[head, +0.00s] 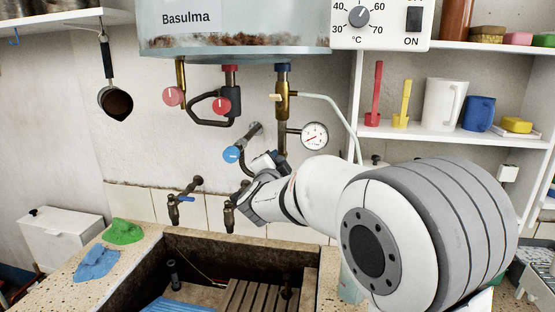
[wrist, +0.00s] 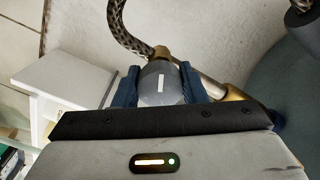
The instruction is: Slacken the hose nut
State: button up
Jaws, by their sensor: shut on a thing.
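The hose nut (wrist: 158,88) shows in the wrist view as a grey, rounded piece with a short white mark on its face. It sits between the two dark blue fingers of my gripper (wrist: 160,74), which is shut on it. A braided hose (wrist: 125,22) runs up and left from a brass end just behind the nut. A pale pipe (wrist: 205,82) leads right from there to another brass part. In the head view my gripper (head: 264,168) is at the wall pipework; I cannot make out the nut there.
A blue knob (head: 231,154) and a pressure gauge (head: 314,135) are close to my gripper. Two taps stand out from the wall, one with a blue lever (head: 186,199). The stone trough (head: 150,265) lies below. The boiler (head: 235,40) hangs above.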

jog(key=shift+r+n+p, duration=0.2)
jog(key=shift+n+p, duration=0.3)
jog(key=shift+n, duration=0.55)
jog(key=shift+r+n+p, duration=0.15)
jog(key=shift+n+p, duration=0.3)
jog(key=shift+n, duration=0.6)
jog(key=o, duration=1)
jog(key=shift+f, duration=0.2)
jog(key=shift+s+a+b, duration=0.25)
jog(key=shift+s, duration=1)
jog(key=shift+s+a+b, duration=0.25)
jog(key=shift+s, duration=1.05)
jog(key=shift+s+a+b, duration=0.25)
jog(key=shift+s, duration=1)
